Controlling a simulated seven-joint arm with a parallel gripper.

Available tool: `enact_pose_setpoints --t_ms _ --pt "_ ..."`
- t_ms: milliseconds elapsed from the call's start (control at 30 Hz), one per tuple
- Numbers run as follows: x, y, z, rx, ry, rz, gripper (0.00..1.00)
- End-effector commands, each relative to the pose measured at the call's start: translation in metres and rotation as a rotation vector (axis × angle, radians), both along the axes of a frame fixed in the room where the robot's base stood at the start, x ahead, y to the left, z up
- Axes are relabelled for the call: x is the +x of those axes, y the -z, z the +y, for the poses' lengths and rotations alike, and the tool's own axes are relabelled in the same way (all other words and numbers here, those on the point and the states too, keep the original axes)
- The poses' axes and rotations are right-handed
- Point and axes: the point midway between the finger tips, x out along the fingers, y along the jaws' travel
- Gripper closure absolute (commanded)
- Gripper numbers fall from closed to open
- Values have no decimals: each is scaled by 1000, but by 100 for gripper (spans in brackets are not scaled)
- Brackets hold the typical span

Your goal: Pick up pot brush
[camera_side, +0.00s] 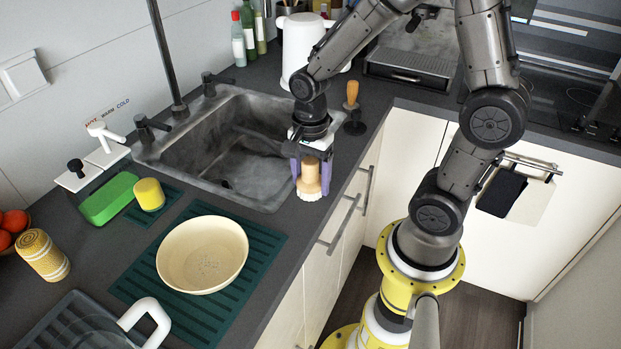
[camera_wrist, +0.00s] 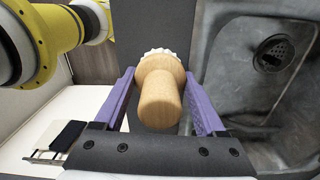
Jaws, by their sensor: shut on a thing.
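The pot brush (camera_side: 310,178) has a pale wooden handle and white bristles. It stands upright, bristles down, on the dark counter strip at the sink's right front corner, or just above it; I cannot tell which. My gripper (camera_side: 311,179) points down over it, with a purple finger on each side, shut on the brush. In the wrist view the brush (camera_wrist: 159,92) lies between the two purple fingers of my gripper (camera_wrist: 160,100), handle end toward the camera and bristles partly hidden behind it.
The sink (camera_side: 240,140) is directly left of the brush. A cream bowl (camera_side: 203,254) stands on a green drying mat (camera_side: 262,262) in front. A wooden-handled tool (camera_side: 352,95) and a white kettle (camera_side: 301,42) stand behind. The counter edge drops off to the right.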

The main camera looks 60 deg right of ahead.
Motion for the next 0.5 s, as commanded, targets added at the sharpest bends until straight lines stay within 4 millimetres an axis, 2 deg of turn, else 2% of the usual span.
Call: enact_pose_setpoints --t_ms 167,333,500 --pt "1 -9 0 0 0 -5 84" --pt "1 -32 0 -2 0 -8 84" --pt "-26 -65 3 -2 0 -12 84"
